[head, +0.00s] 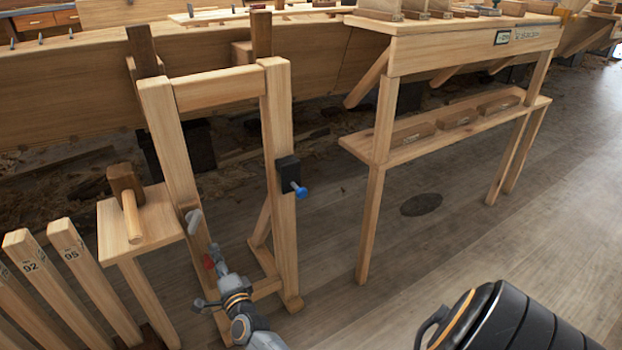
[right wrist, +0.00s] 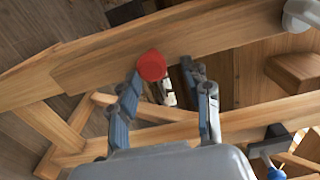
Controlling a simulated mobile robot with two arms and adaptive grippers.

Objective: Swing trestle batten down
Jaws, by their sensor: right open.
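A wooden trestle (head: 278,150) with two uprights and a top crossbar stands before the planked hull. Its left upright carries a pale grey fitting (head: 193,221) and a red knob (head: 209,262). The right upright carries a black block (head: 288,170) with a blue knob. I cannot tell for certain which piece is the batten. My right gripper (head: 212,285) is open and low at the left upright. In the right wrist view, the red knob (right wrist: 152,65) shows by the left fingertip, against a broad wooden piece (right wrist: 190,38); contact is unclear. My left gripper is out of view.
A small stand (head: 110,228) with a mallet (head: 128,200) is close left of the trestle. Numbered boards (head: 70,250) lean at the far left. A bench with a lower shelf (head: 400,150) stands to the right. The floor (head: 450,240) between is mostly clear.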

